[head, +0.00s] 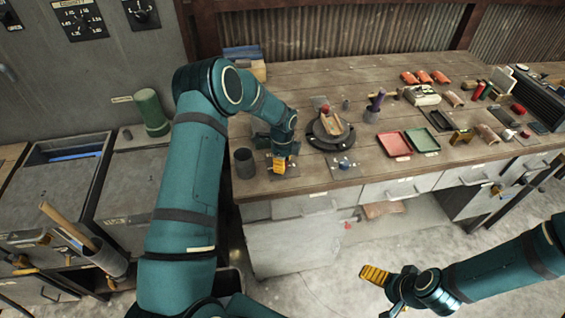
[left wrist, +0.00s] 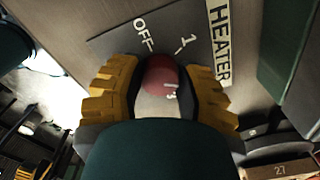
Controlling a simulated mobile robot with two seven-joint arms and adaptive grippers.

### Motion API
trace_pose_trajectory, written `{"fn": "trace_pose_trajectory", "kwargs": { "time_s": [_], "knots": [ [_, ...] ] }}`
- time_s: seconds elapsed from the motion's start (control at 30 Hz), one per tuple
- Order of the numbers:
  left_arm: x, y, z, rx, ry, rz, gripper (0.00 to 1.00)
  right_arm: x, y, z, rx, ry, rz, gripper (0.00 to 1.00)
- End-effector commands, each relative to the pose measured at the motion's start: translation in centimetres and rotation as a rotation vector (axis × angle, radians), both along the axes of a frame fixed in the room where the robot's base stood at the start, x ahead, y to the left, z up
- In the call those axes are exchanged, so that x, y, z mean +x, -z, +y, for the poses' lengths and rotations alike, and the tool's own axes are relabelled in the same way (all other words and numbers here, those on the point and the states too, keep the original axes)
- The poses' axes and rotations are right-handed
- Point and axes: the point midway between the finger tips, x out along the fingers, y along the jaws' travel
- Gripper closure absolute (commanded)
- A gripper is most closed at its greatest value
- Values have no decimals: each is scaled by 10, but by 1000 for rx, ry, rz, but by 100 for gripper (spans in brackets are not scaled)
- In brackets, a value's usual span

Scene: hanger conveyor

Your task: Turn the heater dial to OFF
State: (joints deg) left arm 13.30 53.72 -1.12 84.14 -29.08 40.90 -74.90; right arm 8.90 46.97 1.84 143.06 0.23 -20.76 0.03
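The heater dial (left wrist: 160,76) is a round red knob with a pale mark, in the left wrist view. It stands on a dark plate (left wrist: 112,42) marked OFF and 1, beside a HEATER label (left wrist: 218,45). My left gripper (left wrist: 160,88) has its yellow-and-black fingers on both sides of the dial, close against it. In the head view my left gripper (head: 281,164) is down at the bench's near left edge and hides the dial. The pointer's exact setting is unclear. My right gripper (head: 383,287) is over the floor, far from the bench; its opening is unclear.
The wooden bench (head: 300,86) holds a round dark stand (head: 316,139), a second plate with a blue knob (head: 345,163), a dark cup (head: 245,162), and red (head: 394,144) and green (head: 422,140) trays. Open floor lies in front of the bench.

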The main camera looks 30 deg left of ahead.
Motion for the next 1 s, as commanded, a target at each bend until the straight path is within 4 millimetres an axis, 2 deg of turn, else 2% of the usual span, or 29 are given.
{"fn": "trace_pose_trajectory", "kwargs": {
  "time_s": [0.03, 0.07, 0.47, 0.67, 1.0],
  "knots": [
    [0, 0, 0, 0, 0, 0, 90, 0, 0, 0, 0, 0, 0, 1],
    [0, 0, 0, 0, 0, 0, 100, 0, 0, 0, 0, 0, 0, 1],
    [0, 1, 0, 0, -49, -1, 100, 0, 6, 0, -1, 0, 0, 1],
    [0, 2, -1, 0, -167, -1, 100, 1, 18, 1, -3, -1, 0, 1],
    [0, 3, -1, 0, -478, 0, 100, 1, 41, 2, -7, 1, 1, 1]
  ]
}}
